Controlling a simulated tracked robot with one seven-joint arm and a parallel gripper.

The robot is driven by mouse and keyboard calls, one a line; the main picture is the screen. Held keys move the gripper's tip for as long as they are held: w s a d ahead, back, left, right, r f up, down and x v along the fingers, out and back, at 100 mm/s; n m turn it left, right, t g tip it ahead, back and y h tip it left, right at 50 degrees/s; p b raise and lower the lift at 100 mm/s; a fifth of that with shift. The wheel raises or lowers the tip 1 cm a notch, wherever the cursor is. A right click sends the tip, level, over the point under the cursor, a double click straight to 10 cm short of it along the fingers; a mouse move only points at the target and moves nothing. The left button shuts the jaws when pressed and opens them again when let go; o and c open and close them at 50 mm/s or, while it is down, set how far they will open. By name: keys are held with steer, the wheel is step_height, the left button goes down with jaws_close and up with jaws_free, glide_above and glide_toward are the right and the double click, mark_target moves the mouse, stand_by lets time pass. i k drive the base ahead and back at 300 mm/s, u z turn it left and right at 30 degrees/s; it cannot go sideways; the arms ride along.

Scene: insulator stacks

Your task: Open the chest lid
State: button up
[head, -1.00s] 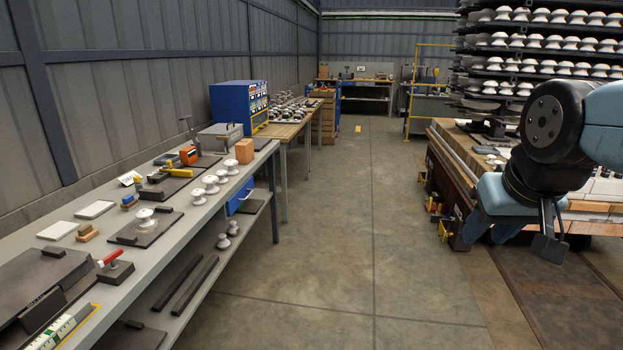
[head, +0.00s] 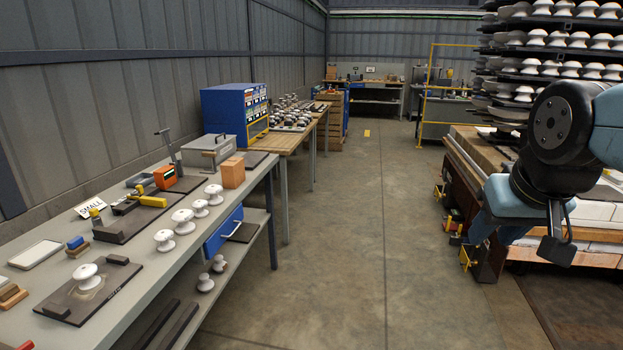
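A grey metal box with a flat lid and a handle (head: 208,154), which looks like the chest, stands on the long grey workbench (head: 130,282) toward its far end, near the wall. Its lid looks shut. My gripper (head: 558,248) hangs at the right of the head view, over the aisle side, far from the box and touching nothing that I can see. Its fingers overlap from this angle, so its opening is unclear.
White insulators (head: 184,221), an orange device (head: 165,177) and a tan block (head: 232,173) stand on the bench near the box. A blue cabinet (head: 235,112) stands beyond. The concrete aisle (head: 335,250) is clear. A loaded pallet (head: 470,175) stands at right.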

mark_target(224, 145)
steer(key=u, duration=0.1)
steer(key=i, duration=1.05)
steer(key=u, duration=0.35)
steer(key=i, duration=1.15)
steer(key=u, duration=0.7)
steer(key=i, duration=1.7)
steer(key=u, duration=0.4)
